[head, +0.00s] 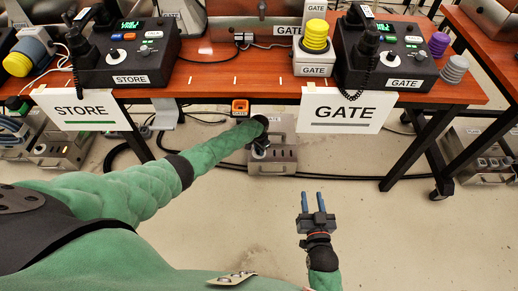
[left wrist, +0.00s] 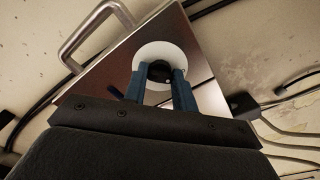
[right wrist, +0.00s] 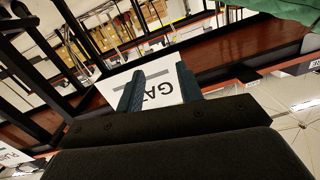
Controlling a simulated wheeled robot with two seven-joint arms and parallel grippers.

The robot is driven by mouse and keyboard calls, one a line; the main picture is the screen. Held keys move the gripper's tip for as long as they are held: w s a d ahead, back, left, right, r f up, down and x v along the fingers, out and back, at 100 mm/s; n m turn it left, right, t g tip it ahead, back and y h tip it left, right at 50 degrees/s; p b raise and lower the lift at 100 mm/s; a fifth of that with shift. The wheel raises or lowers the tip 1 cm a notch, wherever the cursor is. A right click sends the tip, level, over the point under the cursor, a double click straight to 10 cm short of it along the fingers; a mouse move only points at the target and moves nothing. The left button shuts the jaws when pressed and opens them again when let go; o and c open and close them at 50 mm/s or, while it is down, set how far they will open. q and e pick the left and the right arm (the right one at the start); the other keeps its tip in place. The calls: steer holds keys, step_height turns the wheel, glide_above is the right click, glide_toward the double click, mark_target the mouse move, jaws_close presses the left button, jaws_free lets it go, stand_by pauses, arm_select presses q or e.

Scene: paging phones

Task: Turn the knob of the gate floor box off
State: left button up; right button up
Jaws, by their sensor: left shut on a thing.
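The gate floor box (head: 284,156) is a metal box on the floor under the table, left of the GATE sign. My left arm reaches down to it, and my left gripper (head: 260,148) is at its top, partly hidden by the arm. In the left wrist view, the box (left wrist: 201,92) has a white round dial (left wrist: 150,51) with a dark knob (left wrist: 158,70) at its middle. The blue fingers of my left gripper (left wrist: 160,80) are shut on the knob, one on each side. My right gripper (head: 312,203) is open and empty above bare floor; its spread fingers (right wrist: 160,88) show in the right wrist view.
The table (head: 262,72) holds the STORE console (head: 130,55) and GATE console (head: 390,60). The STORE sign (head: 80,108) and GATE sign (head: 342,110) hang at its front. Cables lie beside the floor box. Another floor box (head: 62,150) stands at the left. The front floor is clear.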

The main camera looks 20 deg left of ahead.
arm_select(q)
steer(key=shift+n, duration=0.4)
arm_select(e)
step_height(320, 180, down, 6)
steer(key=s+g, duration=0.2)
steer(key=shift+r, duration=0.1)
arm_select(q)
steer(key=o, duration=1)
steer(key=shift+r, duration=0.15)
steer(key=shift+r+p, duration=0.1)
steer(key=shift+p, duration=0.2)
step_height(320, 180, up, 3)
steer(key=shift+f+p, duration=0.15)
steer(key=shift+p, duration=0.25)
step_height(320, 180, up, 5)
steer(key=shift+f+p, duration=0.15)
steer(key=shift+p, duration=0.4)
arm_select(e)
steer(key=s+f+g, duration=0.3)
steer(key=s+f, duration=0.3)
steer(key=f, duration=0.2)
steer(key=s+d+f+g+h, duration=0.1)
steer(key=s+f+g, duration=0.3)
steer(key=f, duration=0.5)
steer(key=shift+s+d+h, duration=0.3)
steer(key=shift+s, duration=0.85)
